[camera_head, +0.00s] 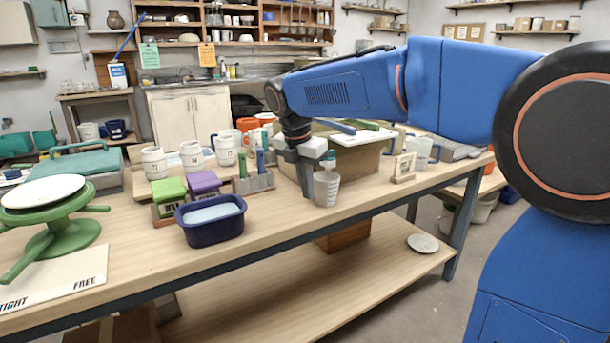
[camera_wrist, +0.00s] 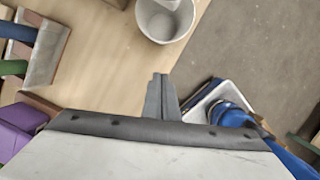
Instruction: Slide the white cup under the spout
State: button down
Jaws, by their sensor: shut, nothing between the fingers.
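A white cup (camera_head: 326,190) with faint markings stands upright near the front edge of the table. My gripper (camera_head: 307,192) points down just left of it, with its fingers shut and empty. The cup also shows at the top of the wrist view (camera_wrist: 158,27), beyond the shut fingertips (camera_wrist: 160,78). I cannot make out a spout in either view.
A navy tub (camera_head: 212,228), a green block (camera_head: 170,190) and a purple block (camera_head: 204,184) stand left of my gripper. The table's front edge is close to the cup.

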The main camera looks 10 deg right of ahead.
aim_at(322, 189)
jog(key=x, duration=0.3)
jog(key=shift+d, duration=0.1)
jog(key=shift+w+d+r, duration=0.15)
jog(key=shift+w+d, duration=0.6)
jog(key=shift+d, duration=0.15)
jog(key=shift+w+d, duration=0.45)
jog(key=shift+d, duration=0.1)
jog(key=shift+w+d, duration=0.75)
jog(key=shift+d, duration=0.15)
jog(key=shift+s+a, duration=0.1)
